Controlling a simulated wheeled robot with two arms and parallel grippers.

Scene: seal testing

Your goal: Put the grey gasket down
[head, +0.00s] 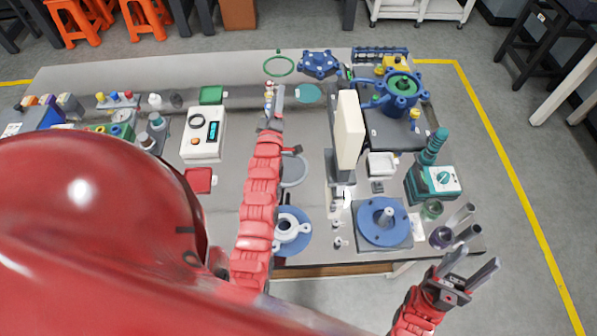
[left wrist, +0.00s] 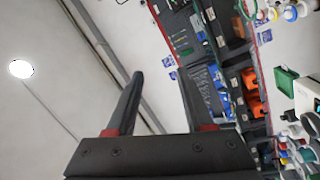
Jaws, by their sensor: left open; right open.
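A grey ring (head: 304,174), which looks like the grey gasket, lies on the table in the head view, partly hidden behind my left arm. My left gripper (head: 276,92) is raised over the far half of the table, apart from the ring. Its fingers also show in the left wrist view (left wrist: 160,100), spread with nothing between them and with the ceiling and wall behind. My right gripper (head: 472,270) is open and empty off the table's front right corner.
A blue flange with a pale lugged ring (head: 292,229) and a blue flange with a post (head: 383,221) sit near the front edge. A tall cream block (head: 348,130), a teal-topped device (head: 435,180) and metal tubes (head: 462,216) stand right. A green ring (head: 279,66) lies at the back.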

